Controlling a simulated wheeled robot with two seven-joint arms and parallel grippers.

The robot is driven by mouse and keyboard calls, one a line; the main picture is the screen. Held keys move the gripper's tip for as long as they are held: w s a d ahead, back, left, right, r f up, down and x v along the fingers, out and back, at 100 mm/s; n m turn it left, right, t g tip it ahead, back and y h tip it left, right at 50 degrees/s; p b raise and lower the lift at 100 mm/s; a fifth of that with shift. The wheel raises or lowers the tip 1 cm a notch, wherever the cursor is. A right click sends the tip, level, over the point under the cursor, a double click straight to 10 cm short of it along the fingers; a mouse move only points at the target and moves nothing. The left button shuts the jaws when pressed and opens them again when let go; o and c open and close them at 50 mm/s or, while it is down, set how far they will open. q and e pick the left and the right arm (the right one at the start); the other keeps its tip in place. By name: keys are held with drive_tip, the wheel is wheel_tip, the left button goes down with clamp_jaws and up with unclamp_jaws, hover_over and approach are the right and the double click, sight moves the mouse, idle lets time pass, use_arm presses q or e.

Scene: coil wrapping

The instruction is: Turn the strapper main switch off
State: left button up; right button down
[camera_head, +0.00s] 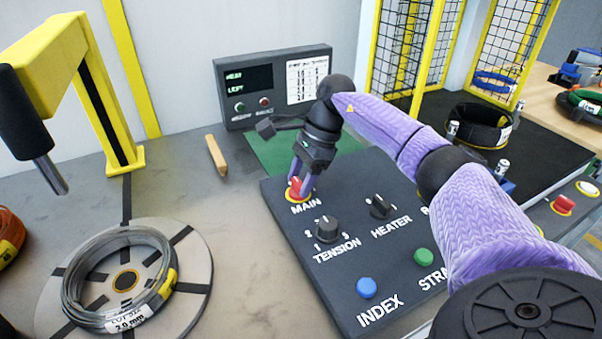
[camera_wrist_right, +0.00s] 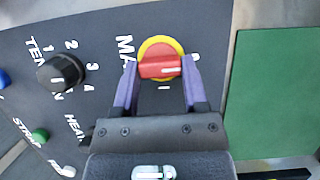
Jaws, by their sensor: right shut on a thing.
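The strapper main switch is a red rotary knob (camera_head: 299,187) on a yellow ring, above the label MAIN on the black control panel (camera_head: 290,220). In the right wrist view the red knob (camera_wrist_right: 160,67) lies crosswise between the fingertips, with a white mark on its right part. My right gripper (camera_head: 302,181) reaches down onto the knob; its purple fingers are shut on it, one on each side, also in the right wrist view (camera_wrist_right: 160,80). Part of the dial lettering is hidden by the fingers. My left gripper is not in view.
TENSION knob (camera_head: 327,229), HEATER knob (camera_head: 380,206), blue INDEX button (camera_head: 366,288) and green STRAP button (camera_head: 423,257) sit close by on the panel. A display box (camera_head: 273,87) stands behind. A wire coil (camera_head: 78,290) lies on a round turntable at left.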

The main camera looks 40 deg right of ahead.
drive_tip(key=shift+c, duration=0.6)
unclamp_jaws()
drive_tip(key=p+v, duration=0.3)
drive_tip(key=v, duration=0.7)
